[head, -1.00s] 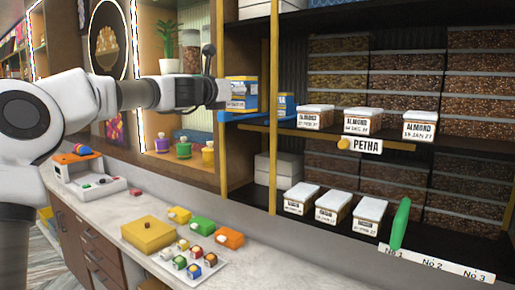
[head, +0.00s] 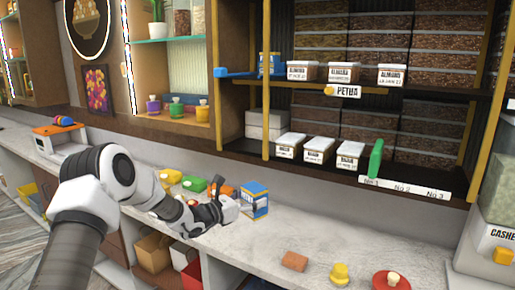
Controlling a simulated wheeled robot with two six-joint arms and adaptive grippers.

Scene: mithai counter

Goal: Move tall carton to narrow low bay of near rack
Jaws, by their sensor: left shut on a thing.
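The tall carton (head: 254,199), blue with a white and orange front, is upright at the back of the counter, below the rack. My left gripper (head: 238,207) is shut on its left side. I cannot tell whether its base touches the counter. The rack (head: 265,95) has yellow posts and an upper and a low shelf. Its narrow low bay (head: 240,147) lies left of the front yellow post, and its floor looks clear in front. A second blue carton (head: 270,65) stands on the upper shelf, partly behind the post. My right gripper is not in view.
White-lidded boxes (head: 321,148) and a green upright piece (head: 376,158) stand on the low shelf. White boxes (head: 265,123) are stacked behind the post. A blue tray (head: 235,72) juts from the upper shelf. The counter's middle (head: 310,225) is clear.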

